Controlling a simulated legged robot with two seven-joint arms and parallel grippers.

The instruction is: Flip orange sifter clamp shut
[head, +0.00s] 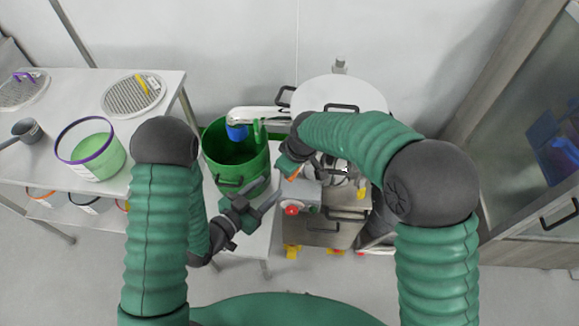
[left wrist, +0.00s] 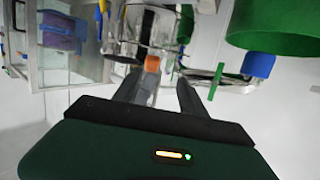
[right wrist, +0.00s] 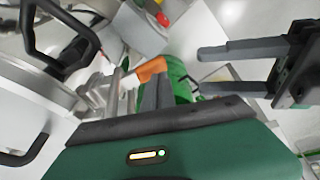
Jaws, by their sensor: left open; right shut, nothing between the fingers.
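The orange sifter clamp (head: 294,176) is a small piece at the front of the steel sifter (head: 335,93). It also shows in the left wrist view (left wrist: 152,63) and the right wrist view (right wrist: 151,70). My right gripper (right wrist: 152,90) is shut and empty, its fingertips right by the clamp; whether they touch it I cannot tell. My left gripper (head: 258,199) is open and empty, to the lower left of the clamp. In the left wrist view the clamp lies beyond its fingers (left wrist: 160,85). My right arm hides part of the sifter in the head view.
A green bucket (head: 216,142) stands left of the sifter. A grey box with a red button (head: 291,210) sits close below the clamp. A table (head: 165,85) with a purple-rimmed bucket (head: 102,160) and sieves is at left. A cabinet (head: 525,150) is at right.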

